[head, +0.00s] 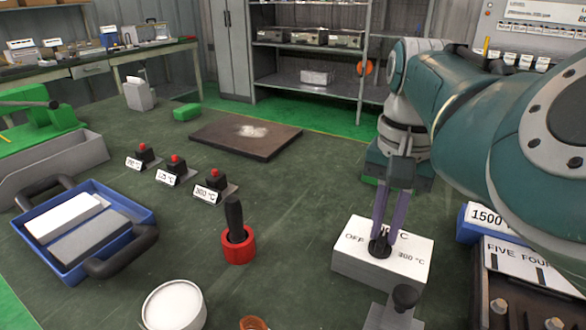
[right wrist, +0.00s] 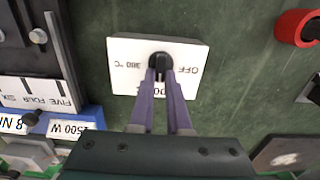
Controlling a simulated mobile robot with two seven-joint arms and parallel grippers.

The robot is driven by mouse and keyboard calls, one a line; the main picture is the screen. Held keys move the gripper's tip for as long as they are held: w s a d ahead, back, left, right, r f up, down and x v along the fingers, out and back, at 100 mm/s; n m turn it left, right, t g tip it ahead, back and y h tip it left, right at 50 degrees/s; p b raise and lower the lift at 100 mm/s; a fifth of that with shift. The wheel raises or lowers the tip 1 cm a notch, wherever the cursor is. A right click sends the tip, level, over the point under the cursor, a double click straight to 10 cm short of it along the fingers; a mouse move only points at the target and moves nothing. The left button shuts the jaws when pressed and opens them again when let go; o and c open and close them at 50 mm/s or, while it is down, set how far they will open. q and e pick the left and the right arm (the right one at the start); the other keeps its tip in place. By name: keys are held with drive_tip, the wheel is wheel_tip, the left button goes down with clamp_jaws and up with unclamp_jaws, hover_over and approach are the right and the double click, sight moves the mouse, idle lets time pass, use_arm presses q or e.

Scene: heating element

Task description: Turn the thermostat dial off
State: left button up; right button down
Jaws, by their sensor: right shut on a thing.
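The thermostat is a white box (head: 350,257) on the green table, right of centre in the head view. Its top carries "OFF", "300 °C" and a partly hidden label. A black dial (head: 379,247) sits on its top. My right gripper (head: 381,240) points down at the box, its purple fingers shut on the dial. In the right wrist view the box (right wrist: 124,50) shows upside down, with the dial (right wrist: 160,61) between the fingertips of my right gripper (right wrist: 160,76). The fingers hide part of the lettering. My left gripper is not in view.
A lever with a black knob (head: 405,297) stands in front of the box. A red holder (head: 238,250) with a black handle is to its left. A blue tray (head: 150,217) lies further left. A labelled panel (head: 520,262) and a blue "1500" box (head: 484,216) stand at right.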

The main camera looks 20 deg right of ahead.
drive_tip(key=shift+r+n+p, duration=0.15)
drive_tip(key=shift+n+p, duration=0.35)
drive_tip(key=shift+p, duration=0.05)
drive_tip(key=shift+r+n+p, duration=0.1)
drive_tip(key=shift+n+p, duration=0.9)
drive_tip(key=shift+w+a+n+p, duration=0.1)
drive_tip(key=shift+n+p, duration=0.55)
drive_tip(key=shift+n, duration=0.25)
drive_tip(key=n+p, duration=0.1)
drive_tip(key=n, duration=0.1)
drive_tip(key=shift+a+n, duration=0.1)
drive_tip(key=shift+n, duration=0.3)
drive_tip(key=n, duration=0.1)
drive_tip(key=n+p, duration=0.1)
drive_tip(key=n, duration=0.3)
drive_tip(key=shift+w+a+p, duration=0.1)
drive_tip(key=shift+a+p, duration=0.15)
drive_tip(key=shift+p, duration=0.15)
drive_tip(key=n, duration=0.5)
drive_tip(key=shift+a+f+p, duration=0.2)
drive_tip(key=shift+a+p, duration=0.05)
drive_tip(key=shift+p, duration=0.15)
drive_tip(key=shift+n, duration=0.3)
